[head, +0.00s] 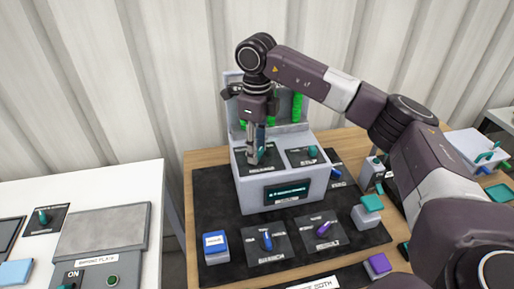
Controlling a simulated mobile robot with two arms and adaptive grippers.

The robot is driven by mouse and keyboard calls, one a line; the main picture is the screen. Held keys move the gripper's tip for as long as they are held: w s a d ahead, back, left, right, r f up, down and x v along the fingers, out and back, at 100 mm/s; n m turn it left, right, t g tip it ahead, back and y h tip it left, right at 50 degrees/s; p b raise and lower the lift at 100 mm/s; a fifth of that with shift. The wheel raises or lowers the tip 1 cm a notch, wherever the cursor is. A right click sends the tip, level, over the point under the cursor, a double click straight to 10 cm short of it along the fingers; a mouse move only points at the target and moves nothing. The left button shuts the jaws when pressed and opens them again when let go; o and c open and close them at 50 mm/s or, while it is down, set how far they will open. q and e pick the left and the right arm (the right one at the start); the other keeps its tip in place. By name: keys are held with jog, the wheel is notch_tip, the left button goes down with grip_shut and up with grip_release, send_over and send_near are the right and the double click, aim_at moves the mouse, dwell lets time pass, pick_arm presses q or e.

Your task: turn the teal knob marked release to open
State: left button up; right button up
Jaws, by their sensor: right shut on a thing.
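My right gripper (256,154) reaches down from above onto the left dark panel on top of a grey box (253,196). It is shut on a teal knob (262,151), which is mostly hidden by the fingers. A second teal knob (312,152) stands on the right dark panel of the same box, apart from the gripper. The labels beside both knobs are too small to read, so I cannot tell which is marked release. My left gripper is not in view.
A black mat (213,189) on the wooden table carries a blue knob (267,240), a purple knob (324,229), a blue block (215,245) and a teal-topped block (370,203). A white table (149,176) with more controls stands at left. My right arm covers the right side.

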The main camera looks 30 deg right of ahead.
jog(key=o, duration=1.2)
jog(key=shift+c, duration=0.2)
jog(key=shift+r, duration=0.1)
notch_tip(320, 180, up, 12)
